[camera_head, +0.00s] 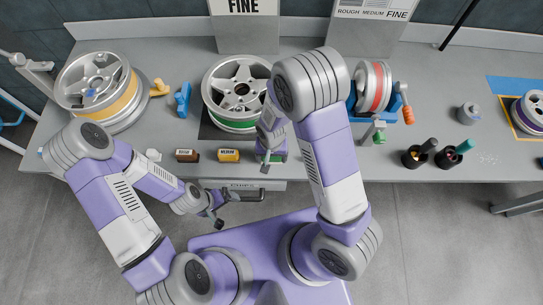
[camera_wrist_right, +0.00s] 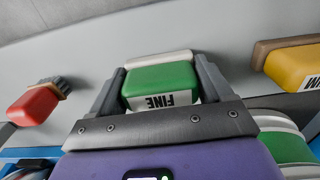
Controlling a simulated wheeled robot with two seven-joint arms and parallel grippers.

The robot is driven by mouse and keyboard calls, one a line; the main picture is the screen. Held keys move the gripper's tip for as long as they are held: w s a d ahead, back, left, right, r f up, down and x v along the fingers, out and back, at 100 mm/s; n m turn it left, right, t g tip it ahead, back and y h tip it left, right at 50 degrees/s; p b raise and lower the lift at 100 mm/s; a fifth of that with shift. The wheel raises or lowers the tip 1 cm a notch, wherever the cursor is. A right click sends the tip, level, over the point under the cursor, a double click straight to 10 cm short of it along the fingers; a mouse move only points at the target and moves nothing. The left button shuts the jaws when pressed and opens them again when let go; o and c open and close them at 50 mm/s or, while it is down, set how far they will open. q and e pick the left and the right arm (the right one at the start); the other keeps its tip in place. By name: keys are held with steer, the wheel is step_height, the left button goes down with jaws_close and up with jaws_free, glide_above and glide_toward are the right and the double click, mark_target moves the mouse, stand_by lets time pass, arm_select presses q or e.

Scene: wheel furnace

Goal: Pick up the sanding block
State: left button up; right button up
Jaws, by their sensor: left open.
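The green sanding block (camera_wrist_right: 160,82) has a white base and a FINE label, upside down in the right wrist view. My right gripper (camera_wrist_right: 160,75) has one finger flush along each side of it and is shut on it. In the head view the block (camera_head: 278,157) is partly hidden by my right gripper (camera_head: 268,153), at the table's front edge; whether it touches the table is not clear. A yellow block (camera_head: 228,155) and a brown block (camera_head: 187,155) lie to its left. My left gripper (camera_head: 226,208) is open and empty in front of the table.
A wheel with a green band (camera_head: 236,92) stands just behind the block, and a wheel with a yellow band (camera_head: 100,88) is at the left. A red-banded wheel on a blue stand (camera_head: 374,88) and two dark cups with brushes (camera_head: 414,157) are to the right.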

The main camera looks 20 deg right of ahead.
steer(key=c, duration=0.6)
steer(key=shift+o, duration=0.2)
step_height(320, 180, up, 10)
steer(key=shift+r+p, duration=0.1)
steer(key=shift+p, duration=1)
